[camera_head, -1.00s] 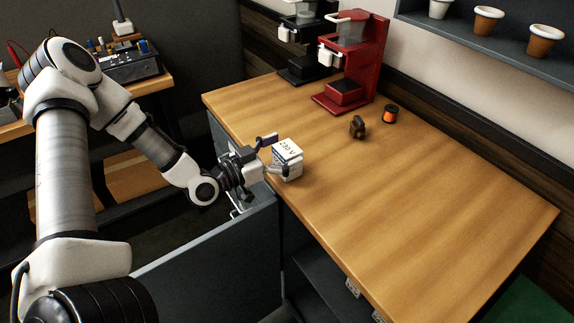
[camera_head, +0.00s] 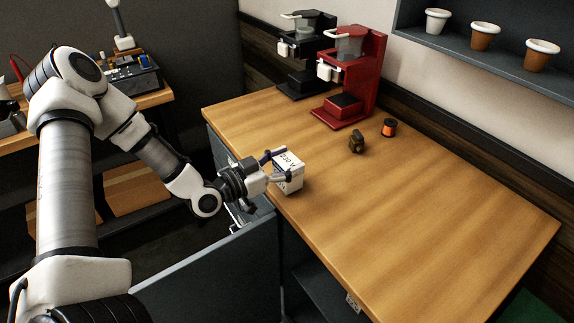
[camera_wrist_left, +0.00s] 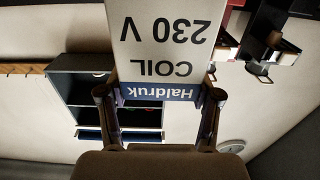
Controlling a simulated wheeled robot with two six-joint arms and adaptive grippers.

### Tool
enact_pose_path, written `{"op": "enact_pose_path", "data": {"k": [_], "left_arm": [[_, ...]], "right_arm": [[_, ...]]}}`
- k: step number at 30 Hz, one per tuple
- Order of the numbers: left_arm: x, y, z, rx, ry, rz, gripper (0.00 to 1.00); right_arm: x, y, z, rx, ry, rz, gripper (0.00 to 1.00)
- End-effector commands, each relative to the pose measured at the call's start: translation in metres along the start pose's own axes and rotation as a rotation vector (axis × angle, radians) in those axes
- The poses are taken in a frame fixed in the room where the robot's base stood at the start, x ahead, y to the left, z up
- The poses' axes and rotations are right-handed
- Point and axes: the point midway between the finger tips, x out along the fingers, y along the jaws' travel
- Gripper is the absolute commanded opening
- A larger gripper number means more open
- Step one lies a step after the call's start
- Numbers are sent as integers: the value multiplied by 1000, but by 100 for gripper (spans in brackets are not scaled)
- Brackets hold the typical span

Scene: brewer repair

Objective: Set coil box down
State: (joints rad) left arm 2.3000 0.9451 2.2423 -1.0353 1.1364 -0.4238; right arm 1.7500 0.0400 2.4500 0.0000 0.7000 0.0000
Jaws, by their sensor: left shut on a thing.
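The coil box (camera_head: 289,173) is a small white carton with "230 V" on its top. It is at the left edge of the wooden counter (camera_head: 400,220) in the head view. My left gripper (camera_head: 277,168) comes in from the left and is shut on the box, one finger on each side. I cannot tell whether its underside touches the counter. In the left wrist view, the coil box (camera_wrist_left: 165,45) shows upside-down "COIL 230 V" lettering and a blue "Haldruk" band between the fingers. My right gripper is not in view.
A red brewer (camera_head: 350,75) and a black brewer (camera_head: 305,50) stand at the back. A small brown part (camera_head: 357,141) and an orange-and-black spool (camera_head: 389,128) lie right of the box. The counter's front right is clear. Cups (camera_head: 485,36) stand on a shelf.

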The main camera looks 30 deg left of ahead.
Motion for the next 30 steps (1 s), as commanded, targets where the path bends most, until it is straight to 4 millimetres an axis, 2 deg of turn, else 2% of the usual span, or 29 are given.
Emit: {"op": "enact_pose_path", "data": {"k": [7, 9, 14, 17, 23, 30], "left_arm": [[0, 0, -36, 0, 7, -2, 14], [-10, 13, -31, -6, 1, 0, 14], [-32, 44, -35, -6, 2, 0, 14], [-48, 66, -43, -5, -8, 4, 14], [-58, 80, -48, 9, -15, 0, 14], [-82, 113, -49, -4, -11, 8, 14]], "right_arm": [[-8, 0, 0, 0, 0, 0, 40], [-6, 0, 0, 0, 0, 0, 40], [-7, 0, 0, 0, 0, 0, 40], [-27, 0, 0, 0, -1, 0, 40], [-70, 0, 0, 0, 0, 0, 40], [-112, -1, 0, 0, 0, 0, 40]]}}
